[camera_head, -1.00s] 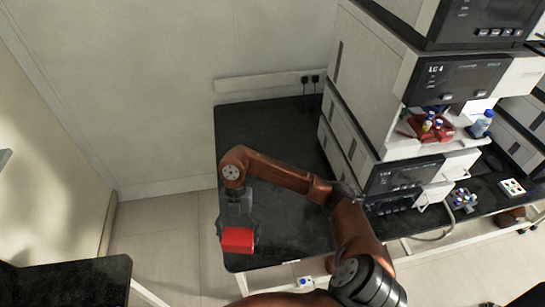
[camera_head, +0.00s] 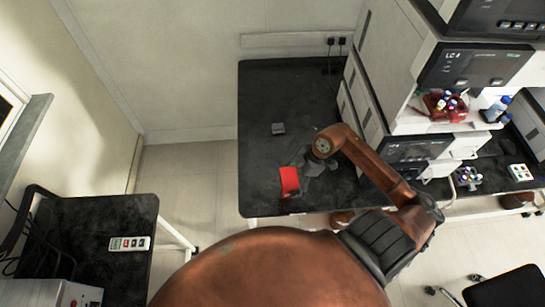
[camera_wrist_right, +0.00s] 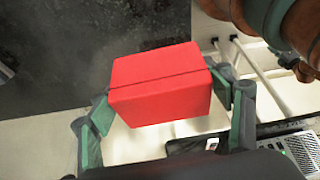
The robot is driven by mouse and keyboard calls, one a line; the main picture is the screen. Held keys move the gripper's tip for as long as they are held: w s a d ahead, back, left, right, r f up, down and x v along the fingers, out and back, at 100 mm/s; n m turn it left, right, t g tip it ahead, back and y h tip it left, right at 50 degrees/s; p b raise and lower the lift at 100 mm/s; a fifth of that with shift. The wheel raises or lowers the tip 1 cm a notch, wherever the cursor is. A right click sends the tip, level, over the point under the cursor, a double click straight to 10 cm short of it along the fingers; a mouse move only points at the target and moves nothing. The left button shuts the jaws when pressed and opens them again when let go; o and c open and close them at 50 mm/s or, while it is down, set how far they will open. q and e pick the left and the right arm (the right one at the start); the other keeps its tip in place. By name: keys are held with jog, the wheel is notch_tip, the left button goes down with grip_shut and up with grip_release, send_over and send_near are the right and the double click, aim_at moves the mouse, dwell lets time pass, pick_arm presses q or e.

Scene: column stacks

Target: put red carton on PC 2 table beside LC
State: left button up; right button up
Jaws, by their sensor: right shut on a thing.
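My right gripper (camera_head: 291,177) is shut on the red carton (camera_head: 289,181), seen near the front edge of the black table (camera_head: 262,95) beside the LC stack (camera_head: 470,65). In the right wrist view the carton (camera_wrist_right: 160,85) sits between the two green-grey fingers of the gripper (camera_wrist_right: 163,92). There the dark table top (camera_wrist_right: 60,50) lies behind it, and its edge passes behind the carton. I cannot tell the gap between carton and table top. My left gripper is not in view.
A small grey block (camera_head: 278,129) lies on the black table, with bare surface around it. A red tray (camera_head: 445,107) and a blue-capped bottle (camera_head: 497,108) stand on the LC stack.

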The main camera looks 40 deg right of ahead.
jog(key=w+a+f, duration=0.4)
jog(key=w+f, duration=0.1)
jog(key=w+a+f, duration=0.2)
jog(key=w, duration=0.1)
jog(key=shift+a+f, duration=0.3)
jog(key=shift+a, duration=0.1)
jog(key=shift+w+a+f, duration=0.2)
jog(key=shift+w+f, duration=0.1)
jog(key=shift+f, duration=0.1)
jog(key=f, duration=0.3)
jog(key=shift+w+a+f, duration=0.15)
jog(key=shift+w+f, duration=0.05)
jog(key=shift+f, duration=0.1)
jog(key=o, duration=1.3)
jog(key=v, duration=1.2)
